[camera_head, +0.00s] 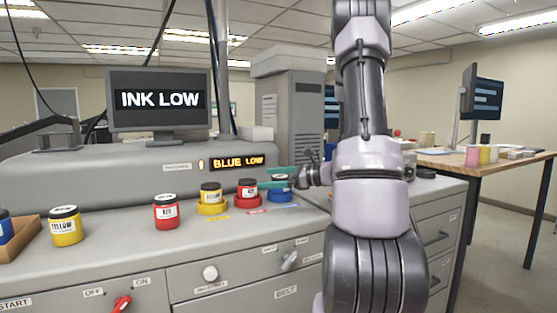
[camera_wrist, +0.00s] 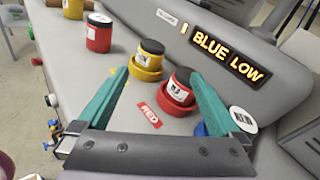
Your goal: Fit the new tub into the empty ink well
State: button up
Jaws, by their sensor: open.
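My gripper (camera_head: 264,178) is open at the blue ink well (camera_head: 284,197), with its teal fingers pointing left. A dark-lidded shape (camera_head: 280,173) shows between and behind the fingers; I cannot tell whether it is a tub seated in the well. In the wrist view, a lettered white disc (camera_wrist: 243,118) lies beyond the right finger, and a bit of blue (camera_wrist: 201,129) shows beside that finger. The fingers hide most of this spot. A blue tub (camera_head: 5,228) is cut off at the left edge. The wrist view also shows my gripper (camera_wrist: 158,80), with no tub clamped.
A red tub (camera_head: 248,187) and yellow tub (camera_head: 210,192) stand in matching wells left of my gripper. Loose red (camera_head: 166,212) and yellow (camera_head: 67,227) tubs stand farther left, by a brown tray (camera_head: 22,242). Screens read INK LOW (camera_head: 160,98) and BLUE LOW (camera_head: 237,162).

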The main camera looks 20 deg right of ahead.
jog(key=s+a+r+n+g+h, duration=0.2)
jog(key=s+a+r+n+g, duration=0.3)
jog(key=s+a+n+g, duration=0.5)
jog(key=s+d+r+n+t+h, duration=0.1)
jog(key=s+r+n+t+h, duration=0.5)
jog(key=s, duration=0.6)
jog(key=n+h, duration=0.2)
jog(key=n, duration=0.1)
jog(key=shift+s+d+r+n, duration=0.2)
jog(key=shift+r+n, duration=0.1)
jog(key=shift+r, duration=0.1)
